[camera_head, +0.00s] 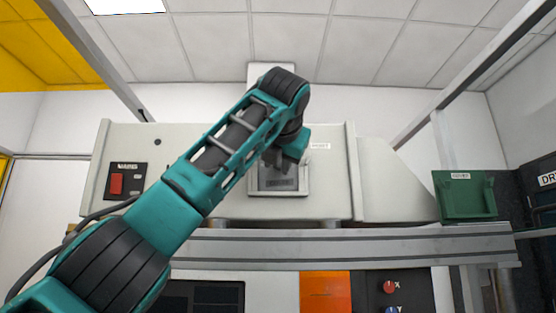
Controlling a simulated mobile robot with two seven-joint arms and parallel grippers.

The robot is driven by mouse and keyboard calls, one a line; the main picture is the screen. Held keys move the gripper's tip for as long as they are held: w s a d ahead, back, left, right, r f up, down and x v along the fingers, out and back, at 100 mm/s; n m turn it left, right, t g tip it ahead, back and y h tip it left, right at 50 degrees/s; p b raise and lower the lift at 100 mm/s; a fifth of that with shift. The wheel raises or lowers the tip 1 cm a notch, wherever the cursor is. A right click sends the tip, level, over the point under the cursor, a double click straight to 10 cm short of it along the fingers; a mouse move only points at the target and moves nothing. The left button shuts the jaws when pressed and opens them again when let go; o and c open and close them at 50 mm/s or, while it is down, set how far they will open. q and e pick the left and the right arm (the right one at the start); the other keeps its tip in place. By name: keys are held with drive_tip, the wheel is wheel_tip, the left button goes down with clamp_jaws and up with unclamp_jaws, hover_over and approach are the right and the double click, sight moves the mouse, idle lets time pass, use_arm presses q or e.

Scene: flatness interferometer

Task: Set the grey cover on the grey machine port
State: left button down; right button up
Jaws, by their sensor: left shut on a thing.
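The grey machine port (304,191) is a light-framed square on the pale machine front, in the middle of the view. My left gripper (273,161) is at the upper part of the port, reaching in from the left, and is shut on the grey cover (277,182). The cover shows as a darker grey plate below the fingers, within the outline of the port frame. The gripper and wrist hide its upper edge. I cannot tell whether the cover touches the port or is held just in front of it. My right gripper is not in view.
A green bin (465,196) with a label stands at the right. A metal rail (400,247) runs across below the port. A red switch (116,184) is on the machine's left. Below the rail are an orange panel (325,292) and a red knob (390,287).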

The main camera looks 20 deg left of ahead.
use_arm(q)
drive_tip(key=shift+w+f, duration=0.2)
drive_tip(key=shift+f, duration=0.3)
drive_tip(key=c, duration=1.3)
unclamp_jaws()
drive_tip(key=o, duration=0.3)
drive_tip(key=shift+o, duration=1.1)
drive_tip(key=shift+r, duration=0.2)
drive_tip(key=b+v, duration=0.1)
drive_tip(key=v, duration=1.2)
